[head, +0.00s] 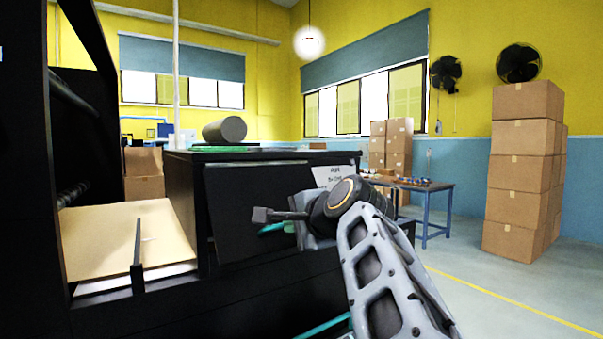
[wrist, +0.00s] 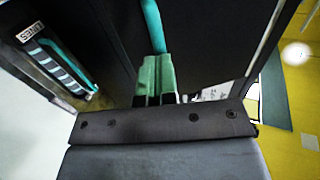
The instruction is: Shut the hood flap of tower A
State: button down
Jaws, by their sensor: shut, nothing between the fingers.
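A dark flat panel (head: 245,205), which looks like the hood flap, stands tilted out from the front of a black cabinet (head: 182,205) in the head view. I cannot read a tower letter on it. In the wrist view, a dark panel (wrist: 215,40) fills the upper middle, with a teal bar (wrist: 151,22) along it. My gripper (wrist: 155,65) has its green fingers together and empty, pointing at the lower end of that bar. Whether they touch it is unclear. In the head view my gripper (head: 272,228) is in front of the panel, its fingers mostly hidden.
A grey roll (head: 225,130) lies on top of the cabinet. A paper sign (head: 335,177) is beside the panel. Kraft sheets (head: 125,235) lie in a black frame at left. A blue-legged table (head: 430,187) and stacked cartons (head: 520,170) stand right, with open floor between.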

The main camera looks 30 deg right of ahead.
aim_at(285, 246)
jog(key=w+f+t+b, duration=0.2)
jog(key=w+f+b, duration=0.1)
jog(key=b, duration=0.1)
jog(key=w+f+t+b, duration=0.1)
jog(key=w+f+b, duration=0.2)
jog(key=b, duration=0.1)
jog(key=shift+t+b, duration=0.35)
jog(key=shift+t, duration=0.05)
jog(key=shift+w+f+b, duration=0.2)
jog(key=shift+w+b, duration=0.05)
jog(key=shift+w, duration=0.45)
jog(key=shift+w+f+b, duration=0.2)
jog(key=shift+w, duration=0.45)
jog(key=shift+f, duration=0.1)
